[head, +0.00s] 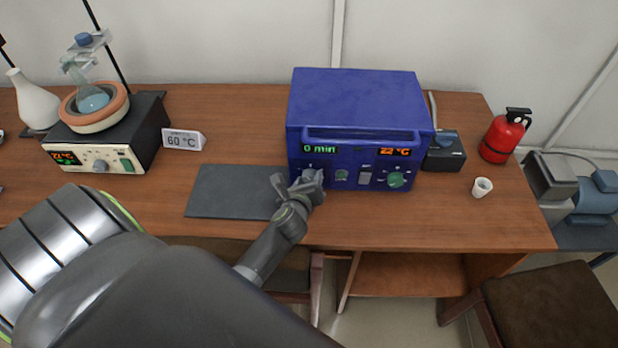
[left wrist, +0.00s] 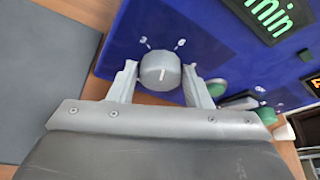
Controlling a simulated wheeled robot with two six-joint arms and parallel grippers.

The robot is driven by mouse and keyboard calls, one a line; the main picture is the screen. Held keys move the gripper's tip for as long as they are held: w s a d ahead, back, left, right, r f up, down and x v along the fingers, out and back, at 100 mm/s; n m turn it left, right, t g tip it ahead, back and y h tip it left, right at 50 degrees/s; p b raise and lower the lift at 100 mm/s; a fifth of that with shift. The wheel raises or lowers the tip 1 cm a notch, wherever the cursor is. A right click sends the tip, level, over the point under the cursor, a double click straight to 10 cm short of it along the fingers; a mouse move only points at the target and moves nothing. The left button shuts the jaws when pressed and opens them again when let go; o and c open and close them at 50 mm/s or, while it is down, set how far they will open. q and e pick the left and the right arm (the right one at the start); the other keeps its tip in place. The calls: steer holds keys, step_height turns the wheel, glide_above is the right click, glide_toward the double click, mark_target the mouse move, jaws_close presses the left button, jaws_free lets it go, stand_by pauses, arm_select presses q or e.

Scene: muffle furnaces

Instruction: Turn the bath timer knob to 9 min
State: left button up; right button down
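The blue unit (head: 360,115) stands on the wooden table, with a green display (head: 319,149) reading 0 min and an orange display (head: 393,152) reading 22 °C. A grey timer knob (left wrist: 160,71) is at the left of its front panel, below the green display. It has a short white pointer line, and the marks 3 and 6 show beside it. My left gripper (head: 297,183) is at this knob. In the left wrist view the fingers (left wrist: 160,82) stand on either side of the knob, with narrow gaps visible. My right gripper is not in view.
A green knob (head: 396,180) and a switch (head: 365,176) sit further right on the panel. A dark mat (head: 232,191) lies left of the unit. A hotplate (head: 110,140) with a flask stands at the far left, beside a 60 °C sign (head: 182,140). A white cup (head: 482,187) stands right.

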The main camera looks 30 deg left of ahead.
arm_select(q)
steer(key=c, duration=0.4)
steer(key=shift+c, duration=0.7)
steer(key=shift+d+r+m+p, duration=0.1)
steer(key=shift+r+m+p, duration=0.1)
steer(key=shift+m+p, duration=0.4)
steer(key=shift+w+m+g+y+p, duration=0.1)
steer(key=shift+m+g+y+p, duration=0.3)
steer(key=shift+y+p, duration=0.15)
steer(key=shift+w+d+m+g+y+p, duration=0.15)
steer(key=shift+m+g+y+p, duration=0.25)
steer(key=shift+m+y+p, duration=0.55)
steer(key=m, duration=0.1)
steer(key=m+g+y, duration=0.1)
steer(key=m, duration=0.1)
steer(key=shift+d+f, duration=0.1)
steer(key=shift+f, duration=0.1)
steer(key=m+y+b, duration=0.1)
steer(key=m+y, duration=0.1)
steer(key=m, duration=0.1)
steer(key=shift+d+f+m, duration=0.1)
steer(key=shift+m, duration=0.15)
steer(key=shift+g+b, duration=0.3)
